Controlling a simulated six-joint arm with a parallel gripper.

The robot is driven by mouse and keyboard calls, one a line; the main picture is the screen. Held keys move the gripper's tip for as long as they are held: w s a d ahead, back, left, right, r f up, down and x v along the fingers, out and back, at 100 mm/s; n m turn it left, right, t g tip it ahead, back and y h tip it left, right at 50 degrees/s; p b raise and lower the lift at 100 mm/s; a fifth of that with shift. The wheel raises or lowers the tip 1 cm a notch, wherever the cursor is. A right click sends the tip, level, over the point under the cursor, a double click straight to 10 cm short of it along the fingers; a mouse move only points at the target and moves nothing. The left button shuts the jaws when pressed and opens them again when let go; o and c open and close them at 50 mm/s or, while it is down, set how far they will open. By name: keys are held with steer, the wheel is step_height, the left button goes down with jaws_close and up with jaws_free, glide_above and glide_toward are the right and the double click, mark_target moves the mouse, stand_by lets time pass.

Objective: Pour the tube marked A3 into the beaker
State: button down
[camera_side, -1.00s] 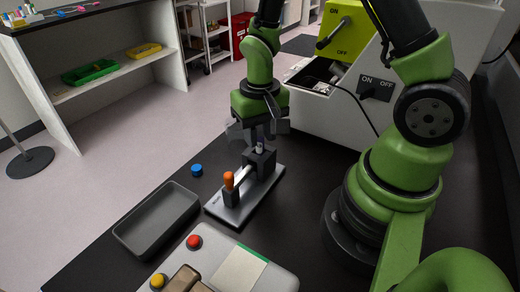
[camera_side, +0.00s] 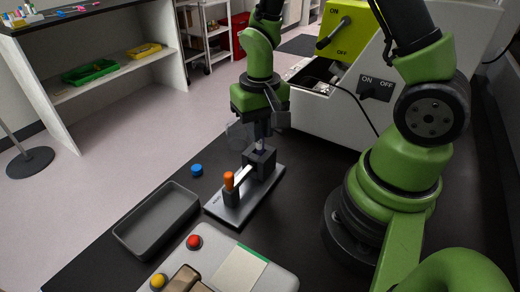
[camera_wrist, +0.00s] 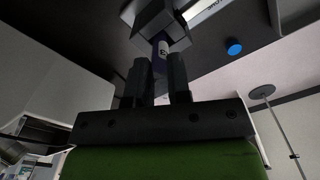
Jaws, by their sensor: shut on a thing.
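My gripper (camera_side: 262,134) points down above the dark block of the small grey stand. In the wrist view my gripper (camera_wrist: 158,60) has its two fingers on either side of a tube (camera_wrist: 161,48), shut on it. The tube is dark blue-purple with a white label; its mark is too small to read. Its far end meets the dark block (camera_wrist: 166,20), and I cannot tell whether it is inside. A faint clear vessel (camera_side: 238,132), possibly the beaker, shows just left of my gripper in the side view, partly hidden.
The grey stand (camera_side: 222,210) also carries an orange-topped piece (camera_side: 229,180). A blue cap (camera_side: 197,170) lies left of it. An empty grey tray (camera_side: 155,222) is front left. A button panel (camera_side: 272,280) is in front. A machine with ON/OFF switches (camera_side: 330,120) stands behind right.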

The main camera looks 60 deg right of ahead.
steer(key=shift+r, duration=0.1)
step_height(320, 180, up, 6)
steer(key=shift+r, duration=0.15)
stand_by(0.4)
steer(key=c, duration=1.8)
jaws_free()
jaws_close()
steer(key=shift+w, duration=0.1)
steer(key=w+d+n+h, duration=0.2)
steer(key=w+n, duration=0.3)
steer(key=n, duration=0.7)
steer(key=w+d+f+n+h, duration=0.1)
steer(key=w+d+n+h, duration=0.2)
steer(key=n, duration=0.9)
steer(key=shift+w+d+f, duration=0.25)
steer(key=shift+w+d, duration=0.85)
steer(key=shift+w, duration=0.1)
